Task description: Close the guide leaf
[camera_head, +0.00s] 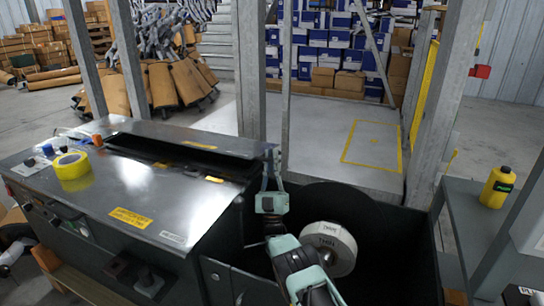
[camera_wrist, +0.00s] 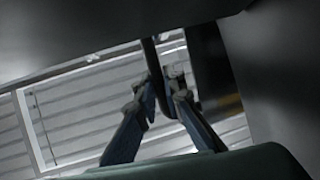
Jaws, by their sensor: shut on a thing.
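My gripper (camera_head: 273,162) reaches up to the right end of a long dark metal flap, which looks like the guide leaf (camera_head: 190,137), along the back of the machine top. The flap's face is tilted up, with a dark slot in front of it. In the wrist view my gripper (camera_wrist: 160,88) has its two fingers close together around a thin dark bar or edge (camera_wrist: 150,52). I cannot tell exactly which part of the leaf the fingers hold. The contact is small and partly hidden in the head view.
A pale roller (camera_head: 328,248) sits in the dark housing right of my arm. Upright metal posts (camera_head: 250,70) stand behind the machine. A yellow bottle (camera_head: 497,187) stands on the right-hand shelf.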

